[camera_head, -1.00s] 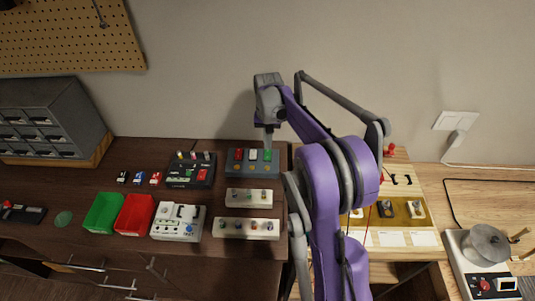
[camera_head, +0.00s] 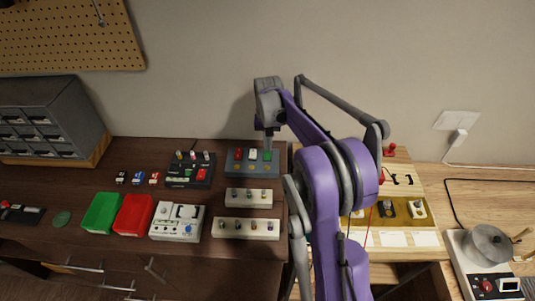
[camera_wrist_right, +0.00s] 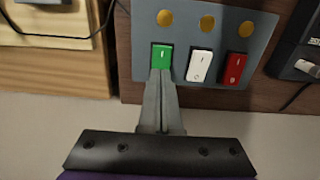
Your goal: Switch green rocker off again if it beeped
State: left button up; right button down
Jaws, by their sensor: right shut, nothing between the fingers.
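The grey switch box (camera_head: 238,169) stands at the back right of the dark bench with a red, a white and a green rocker in a row. The green rocker (camera_head: 267,155) is the rightmost in the head view and the leftmost in the right wrist view (camera_wrist_right: 162,55). My right gripper (camera_head: 268,148) is shut and empty, pointing down at the green rocker. In the right wrist view its fingertips (camera_wrist_right: 161,72) are at the rocker's near edge and cover part of it. I cannot tell whether they press it. My left gripper is not in view.
A black box with small parts (camera_head: 190,171) stands left of the switch box. Two pale strips with knobs (camera_head: 232,197) lie in front. A green bin (camera_head: 100,213), a red bin (camera_head: 134,214) and a white device (camera_head: 177,222) stand further left.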

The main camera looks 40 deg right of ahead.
jog(key=shift+r+p, duration=1.5)
jog(key=shift+r, duration=2)
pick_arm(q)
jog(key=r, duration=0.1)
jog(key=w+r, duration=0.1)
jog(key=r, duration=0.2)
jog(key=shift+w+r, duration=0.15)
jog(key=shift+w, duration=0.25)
pick_arm(e)
jog(key=s+a+r+n+t, duration=0.25)
jog(key=s+a, duration=0.25)
jog(key=a, duration=0.4)
jog(key=s+a+f+n+t, duration=0.1)
jog(key=s+a+f+n, duration=0.1)
jog(key=s+a, duration=0.5)
jog(key=s+a+f+n+t, duration=0.2)
jog(key=s+a+n, duration=0.1)
jog(key=s+a, duration=0.4)
jog(key=s, duration=0.2)
jog(key=shift+s+f, duration=0.25)
jog(key=shift+s, duration=0.1)
